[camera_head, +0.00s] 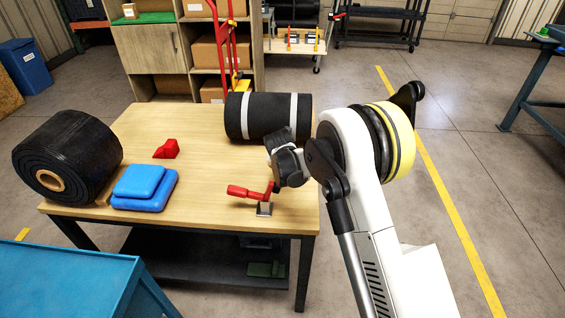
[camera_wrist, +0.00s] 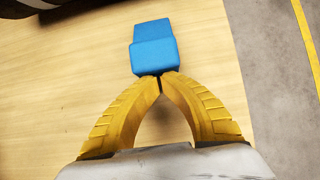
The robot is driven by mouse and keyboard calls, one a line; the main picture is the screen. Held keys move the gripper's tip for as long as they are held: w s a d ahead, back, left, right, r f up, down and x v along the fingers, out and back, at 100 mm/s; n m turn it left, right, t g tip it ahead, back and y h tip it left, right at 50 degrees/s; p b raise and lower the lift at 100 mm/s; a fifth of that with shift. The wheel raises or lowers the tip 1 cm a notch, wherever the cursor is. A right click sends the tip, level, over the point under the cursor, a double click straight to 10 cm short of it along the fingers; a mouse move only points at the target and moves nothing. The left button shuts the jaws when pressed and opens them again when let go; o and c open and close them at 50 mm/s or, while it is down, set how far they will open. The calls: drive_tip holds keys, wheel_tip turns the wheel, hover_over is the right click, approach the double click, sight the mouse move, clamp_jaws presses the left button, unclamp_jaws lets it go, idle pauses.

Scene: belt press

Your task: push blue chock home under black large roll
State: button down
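The blue chock (camera_wrist: 153,47) is a stepped block lying on the wooden table, straight ahead of my fingers in the wrist view. My gripper (camera_wrist: 160,77) has its yellow fingertips together at the chock's near edge, touching it or nearly so; nothing is between them. In the head view my gripper (camera_head: 288,160) is over the table's right part, and the chock is hidden there. A black roll with white bands (camera_head: 268,116) lies just behind; a dark edge (camera_wrist: 60,8) shows at the wrist view's top left. A plain, thicker black roll (camera_head: 70,155) lies at the table's left.
A red chock (camera_head: 166,149), stacked blue pads (camera_head: 144,188) and a red-handled clamp (camera_head: 250,193) are on the table (camera_head: 205,190). The table's right edge is close to the chock. Shelves (camera_head: 155,48) stand behind. The table's middle is clear.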

drive_tip(key=shift+w+d, duration=0.15)
drive_tip(key=shift+w, duration=3.1)
drive_tip(key=shift+w+b, duration=0.1)
drive_tip(key=shift+b, duration=0.2)
drive_tip(key=shift+w, duration=0.7)
drive_tip(key=shift+s, duration=2.55)
drive_tip(key=shift+r+p, duration=1.5)
drive_tip(key=shift+r, duration=2)
